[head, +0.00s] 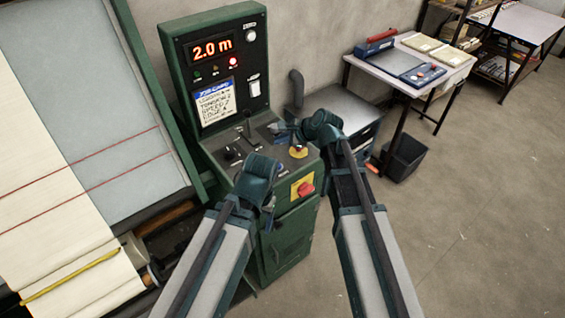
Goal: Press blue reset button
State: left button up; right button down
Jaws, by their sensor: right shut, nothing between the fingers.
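A green control cabinet (290,240) stands at the centre, with a sloping grey control desk (225,150) on it. My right gripper (279,129) is shut and empty over the right part of this desk, its fingers pointing left. I cannot clearly make out the blue reset button; a small bluish patch by the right fingertips blends with the gripper. My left gripper (268,208) hangs in front of the cabinet's front edge, mostly hidden by its own wrist; its jaws cannot be read.
A red knob (305,188) on a yellow plate and a yellow-ringed button (299,152) are close to my grippers. The upright panel shows "2.0 m" (211,49) and a lit red lamp (233,62).

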aim_at(281, 166)
jog(key=shift+f, duration=0.1)
notch_tip(281, 166, down, 9)
jog(key=b, duration=0.9)
dwell(1.9)
jog(key=shift+f+b, duration=0.25)
jog(key=shift+b, duration=0.05)
jog(key=shift+f+b, duration=0.45)
dwell(0.7)
jog(key=shift+r, duration=0.1)
jog(key=shift+r+p, duration=0.8)
jog(key=shift+p, duration=0.05)
jog(key=shift+r, duration=0.1)
